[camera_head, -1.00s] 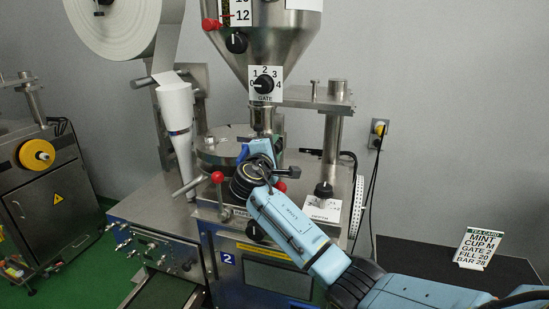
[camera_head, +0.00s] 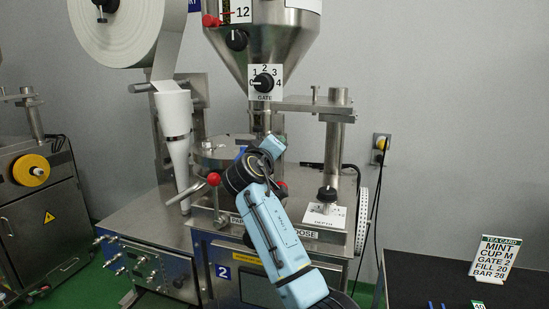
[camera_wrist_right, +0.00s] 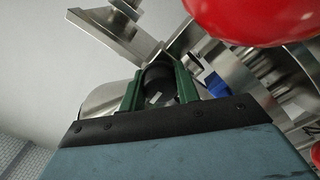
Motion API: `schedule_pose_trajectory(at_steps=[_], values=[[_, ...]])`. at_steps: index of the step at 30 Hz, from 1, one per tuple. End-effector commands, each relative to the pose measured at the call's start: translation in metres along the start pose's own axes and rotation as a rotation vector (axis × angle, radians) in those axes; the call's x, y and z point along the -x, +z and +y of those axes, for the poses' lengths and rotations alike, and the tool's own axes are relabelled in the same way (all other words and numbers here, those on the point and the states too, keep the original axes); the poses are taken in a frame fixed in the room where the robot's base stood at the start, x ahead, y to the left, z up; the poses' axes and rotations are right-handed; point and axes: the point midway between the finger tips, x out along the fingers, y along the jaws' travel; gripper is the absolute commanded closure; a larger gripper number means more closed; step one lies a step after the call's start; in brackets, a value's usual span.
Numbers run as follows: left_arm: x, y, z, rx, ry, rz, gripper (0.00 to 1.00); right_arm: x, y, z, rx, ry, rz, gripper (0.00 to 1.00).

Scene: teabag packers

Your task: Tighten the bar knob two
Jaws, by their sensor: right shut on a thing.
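My right arm covers the middle of the machine marked 2 (camera_head: 224,271) in the head view, and its gripper is hidden there behind the wrist. In the right wrist view, the green fingers of my right gripper (camera_wrist_right: 159,78) are shut on a dark round knob (camera_wrist_right: 158,88). The bar knob cannot be made out in the head view. A sign ending in "OOSE" (camera_head: 304,234) shows just right of my forearm. My left gripper is not in view.
A red ball handle (camera_head: 213,179) is left of my wrist; a large red ball (camera_wrist_right: 245,18) is close in the wrist view. The gate dial (camera_head: 263,83) points to 0. A depth knob (camera_head: 326,194) stands right. The tea card (camera_head: 494,258) reads BAR 28.

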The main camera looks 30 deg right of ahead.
Motion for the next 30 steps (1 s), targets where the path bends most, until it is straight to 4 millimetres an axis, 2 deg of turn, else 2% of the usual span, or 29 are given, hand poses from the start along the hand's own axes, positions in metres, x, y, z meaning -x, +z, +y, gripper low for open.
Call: schedule_pose_trajectory(at_steps=[1, 9, 25, 26, 30], values=[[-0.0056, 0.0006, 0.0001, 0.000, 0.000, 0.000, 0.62, 0.0004, 0.0016, -0.0032, -0.025, -0.003, 0.000, 0.91], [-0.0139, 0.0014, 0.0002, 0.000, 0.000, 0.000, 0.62, 0.0005, 0.0005, -0.0022, -0.118, -0.003, -0.001, 0.91], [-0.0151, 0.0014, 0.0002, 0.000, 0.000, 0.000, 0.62, 0.0003, 0.0000, -0.0011, -0.142, -0.003, -0.001, 0.91], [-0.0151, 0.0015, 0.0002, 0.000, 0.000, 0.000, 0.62, 0.0003, 0.0000, -0.0011, -0.142, -0.003, -0.001, 0.67], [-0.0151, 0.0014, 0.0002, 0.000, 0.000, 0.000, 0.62, 0.0002, 0.0000, -0.0009, -0.141, -0.002, -0.001, 0.49]])
